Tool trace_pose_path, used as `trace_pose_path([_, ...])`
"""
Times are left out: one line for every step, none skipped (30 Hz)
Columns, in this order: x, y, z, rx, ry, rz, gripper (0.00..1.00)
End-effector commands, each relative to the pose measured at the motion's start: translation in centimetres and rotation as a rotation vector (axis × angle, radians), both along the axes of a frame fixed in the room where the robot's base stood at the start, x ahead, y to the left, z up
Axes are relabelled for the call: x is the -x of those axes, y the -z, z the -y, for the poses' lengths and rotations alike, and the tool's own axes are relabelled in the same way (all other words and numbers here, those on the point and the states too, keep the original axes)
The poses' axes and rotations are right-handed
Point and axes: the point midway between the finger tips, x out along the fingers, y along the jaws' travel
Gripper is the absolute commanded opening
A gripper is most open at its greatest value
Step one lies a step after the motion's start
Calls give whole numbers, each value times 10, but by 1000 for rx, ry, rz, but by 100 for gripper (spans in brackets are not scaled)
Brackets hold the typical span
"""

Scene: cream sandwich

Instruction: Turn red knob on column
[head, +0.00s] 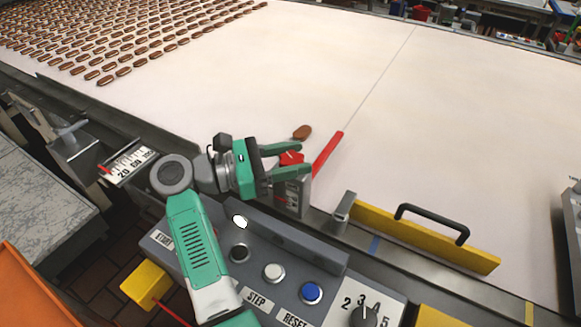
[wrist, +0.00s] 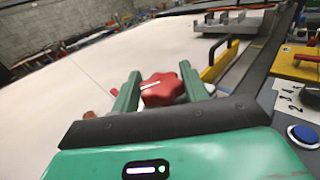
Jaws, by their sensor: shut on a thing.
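The red knob (wrist: 162,89) is a lobed star-shaped handle with a pale line across it. In the wrist view it sits between the two green fingers of my gripper (wrist: 158,88), which are shut on it. In the head view my gripper (head: 285,160) reaches right from the arm, with the red knob (head: 291,158) between its fingers. The knob is on top of a short grey column (head: 292,192) at the near edge of the belt. A red pointer or bar (head: 327,154) extends from beside the knob over the belt. The fingers partly hide the knob.
A control panel with a blue button (head: 311,292), a white button (head: 273,271) and a numbered dial (head: 363,315) lies below my arm. A yellow bar with a black handle (head: 432,222) stands right of the column. One brown biscuit (head: 302,132) lies near the gripper on the wide pale belt (head: 440,110).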

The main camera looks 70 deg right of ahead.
Motion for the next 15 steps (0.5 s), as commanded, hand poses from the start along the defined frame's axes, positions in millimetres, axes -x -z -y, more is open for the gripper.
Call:
trace_pose_path([1,2,1,-1,6,0,22])
trace_pose_path([1,1,1,-1,8,0,22])
trace_pose_path([1,1,1,-1,11,0,22])
trace_pose_path([1,1,1,-1,12,0,22])
trace_pose_path([1,1,1,-1,12,0,22])
trace_pose_path([1,0,1,-1,13,0,22])
trace_pose_path([1,0,1,-1,13,0,22])
trace_pose_path([1,0,1,-1,13,0,22])
trace_pose_path([1,0,1,-1,13,0,22])
trace_pose_path([1,0,1,-1,13,0,22])
trace_pose_path([1,0,1,-1,13,0,22])
trace_pose_path([1,0,1,-1,13,0,22])
trace_pose_path([1,0,1,-1,13,0,22])
trace_pose_path([1,0,1,-1,13,0,22])
trace_pose_path([1,0,1,-1,13,0,50])
